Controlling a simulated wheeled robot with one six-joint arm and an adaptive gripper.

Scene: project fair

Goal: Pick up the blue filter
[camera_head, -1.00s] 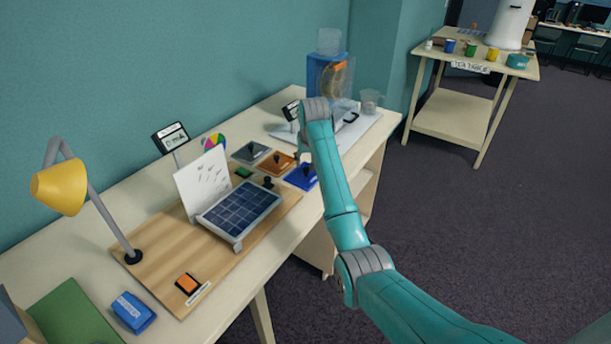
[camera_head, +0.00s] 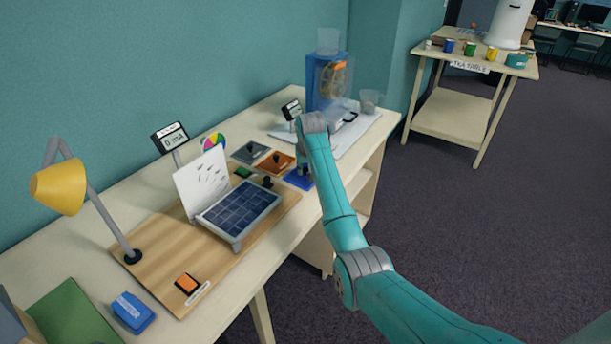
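The blue filter (camera_head: 297,180) is a flat blue square on the table, at the right end of a group of coloured squares. Its right part is hidden behind my teal arm. Beside it lie an orange-brown filter (camera_head: 272,164) and a grey filter (camera_head: 247,151), each with a small dark knob. My arm reaches over the table, and its wrist is just above and right of the blue filter. My gripper is almost wholly hidden behind the wrist, close to the blue filter. I cannot see its fingers or tell whether they touch the filter.
A solar panel (camera_head: 238,212) on a wooden board (camera_head: 186,262) stands left of the filters, with a yellow lamp (camera_head: 60,188) and a meter (camera_head: 171,137). A blue water-wheel box (camera_head: 322,85) stands behind my wrist. The floor to the right is clear.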

